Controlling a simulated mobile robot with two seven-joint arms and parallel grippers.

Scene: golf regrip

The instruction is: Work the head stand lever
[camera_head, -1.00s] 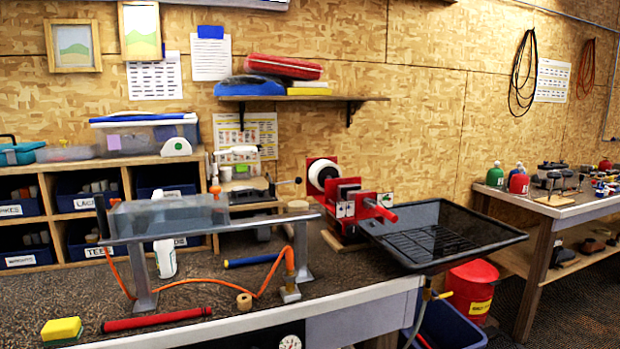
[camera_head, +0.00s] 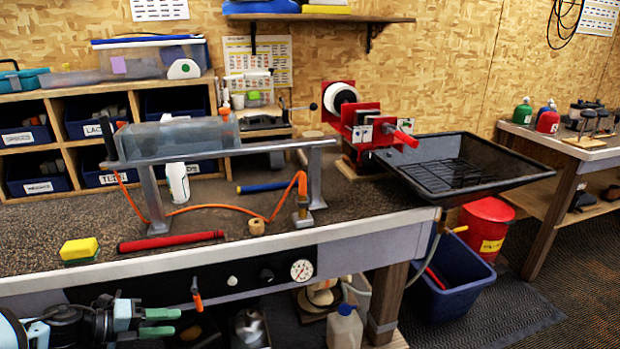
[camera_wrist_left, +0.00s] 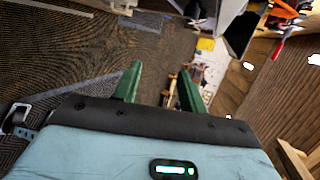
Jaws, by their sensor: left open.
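A red clamp-like stand (camera_head: 362,125) with a white roller is fixed on the bench, and a red-handled lever (camera_head: 404,138) sticks out at its right. A thin rod with a black knob (camera_head: 313,106) points left beside it. A black upright handle (camera_head: 107,138) stands at the left end of a grey metal frame (camera_head: 230,156). I cannot tell which of these is the head stand lever. My left gripper (camera_head: 160,322) is low at the left, in front of the bench, its green fingers apart and empty. It also shows open in the left wrist view (camera_wrist_left: 160,88). My right gripper is out of view.
The workbench (camera_head: 220,260) edge lies between my left gripper and the tools. A red tube (camera_head: 172,241) and a yellow sponge (camera_head: 79,249) lie near its front. A black tray (camera_head: 458,165) is at the right, above a blue bin (camera_head: 450,290).

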